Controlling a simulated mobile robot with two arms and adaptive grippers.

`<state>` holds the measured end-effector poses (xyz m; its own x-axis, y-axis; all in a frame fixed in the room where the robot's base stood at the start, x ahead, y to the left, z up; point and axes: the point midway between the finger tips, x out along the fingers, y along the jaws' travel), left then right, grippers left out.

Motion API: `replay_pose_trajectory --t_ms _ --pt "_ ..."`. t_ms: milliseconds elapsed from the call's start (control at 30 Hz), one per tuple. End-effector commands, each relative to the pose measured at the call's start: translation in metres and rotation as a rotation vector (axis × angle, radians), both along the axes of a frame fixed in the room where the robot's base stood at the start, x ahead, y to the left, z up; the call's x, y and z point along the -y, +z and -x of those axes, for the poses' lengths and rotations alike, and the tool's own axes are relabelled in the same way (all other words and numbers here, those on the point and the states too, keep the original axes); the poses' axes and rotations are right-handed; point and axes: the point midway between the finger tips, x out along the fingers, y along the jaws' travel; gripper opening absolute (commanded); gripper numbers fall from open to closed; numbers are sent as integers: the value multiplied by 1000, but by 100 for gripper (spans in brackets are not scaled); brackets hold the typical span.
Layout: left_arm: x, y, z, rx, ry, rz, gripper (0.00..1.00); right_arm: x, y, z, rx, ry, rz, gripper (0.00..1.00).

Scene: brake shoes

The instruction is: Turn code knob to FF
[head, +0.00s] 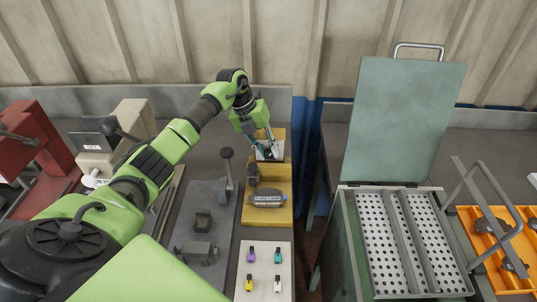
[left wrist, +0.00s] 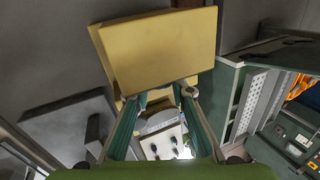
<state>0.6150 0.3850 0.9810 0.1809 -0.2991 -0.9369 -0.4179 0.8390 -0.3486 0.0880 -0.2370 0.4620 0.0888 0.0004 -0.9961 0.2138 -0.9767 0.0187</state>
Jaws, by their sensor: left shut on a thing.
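The yellow fixture (head: 283,180) stands on the bench in the middle of the head view, with a small white plate on its upper part. My left gripper (head: 267,146) reaches down to that plate from above. In the left wrist view the two fingers (left wrist: 166,96) close in front of the yellow block (left wrist: 155,45). They are shut on a small part there, which I take to be the code knob; it is mostly hidden by the fingertips. No knob marking is readable, so its setting cannot be told. My right gripper is out of view.
A silver cylindrical part (head: 268,199) lies on the fixture's lower step. A white board (head: 265,268) with several small coloured pieces lies in front. A grey lever fixture (head: 226,172) stands to the left. An open green cabinet (head: 345,240) with perforated trays stands right, across a gap.

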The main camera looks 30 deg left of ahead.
Motion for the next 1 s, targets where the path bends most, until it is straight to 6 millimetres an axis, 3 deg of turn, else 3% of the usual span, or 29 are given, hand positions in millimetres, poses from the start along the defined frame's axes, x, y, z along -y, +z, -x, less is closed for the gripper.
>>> replay_pose_trajectory --t_ms 100,500,1000 --pt "-5 -6 1 54 4 80 0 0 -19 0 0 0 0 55" --pt "-7 -6 2 189 3 298 0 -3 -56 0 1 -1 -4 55" --pt "-7 -2 2 231 2 364 0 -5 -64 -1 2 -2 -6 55"
